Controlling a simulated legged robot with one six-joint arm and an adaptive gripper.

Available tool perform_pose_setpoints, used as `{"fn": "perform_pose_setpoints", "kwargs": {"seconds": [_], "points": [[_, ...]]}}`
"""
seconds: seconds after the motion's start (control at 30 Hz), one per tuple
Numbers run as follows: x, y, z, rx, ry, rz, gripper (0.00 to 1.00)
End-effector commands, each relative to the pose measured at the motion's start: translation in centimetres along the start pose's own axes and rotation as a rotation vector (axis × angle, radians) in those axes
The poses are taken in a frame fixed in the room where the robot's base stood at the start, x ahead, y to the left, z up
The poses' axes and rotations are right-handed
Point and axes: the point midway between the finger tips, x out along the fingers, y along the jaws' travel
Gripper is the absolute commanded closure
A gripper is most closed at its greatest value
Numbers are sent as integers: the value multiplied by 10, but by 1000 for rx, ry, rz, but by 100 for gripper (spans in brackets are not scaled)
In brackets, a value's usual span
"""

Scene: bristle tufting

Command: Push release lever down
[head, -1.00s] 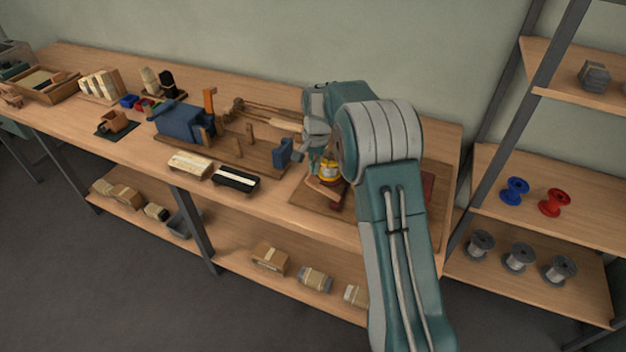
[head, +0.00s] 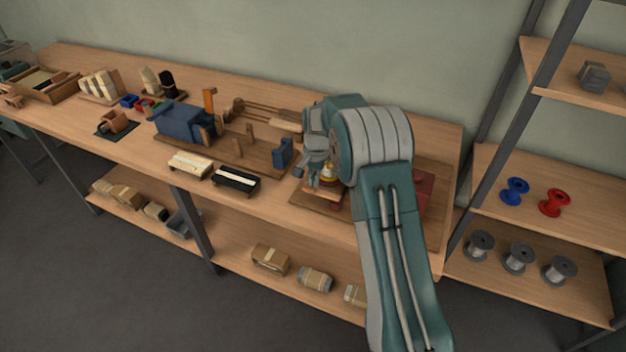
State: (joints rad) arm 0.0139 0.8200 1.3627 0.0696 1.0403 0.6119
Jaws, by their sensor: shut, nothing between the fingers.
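My gripper (head: 311,176) is shut and empty, low over the wooden fixture board (head: 302,199) at the right end of the bench. My wrist and arm cover much of this board. Beside the fingers is a small fixture with a yellow part (head: 328,173) on a wooden block (head: 325,195). I cannot make out for certain which part is the release lever, or whether the fingers touch anything. A red block (head: 424,190) shows at the board's right side, partly behind my arm.
Left of my gripper stands a blue machine (head: 180,121) with an orange upright (head: 209,101), and a small blue block (head: 283,154). A cream brush block (head: 190,165) and a black one (head: 236,179) lie at the front edge. A shelf rack (head: 540,130) stands right.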

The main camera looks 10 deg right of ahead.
Motion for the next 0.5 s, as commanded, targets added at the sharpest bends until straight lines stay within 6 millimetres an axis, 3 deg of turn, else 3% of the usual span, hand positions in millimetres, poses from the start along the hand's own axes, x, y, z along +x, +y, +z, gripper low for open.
{"fn": "perform_pose_setpoints", "kwargs": {"seconds": [0.17, 0.37, 0.5], "points": [[-2, 0, -2, 0, 1, 0, 100], [-12, 0, -25, 2, 3, -2, 100], [-15, 0, -29, -1, 2, -1, 100]]}}
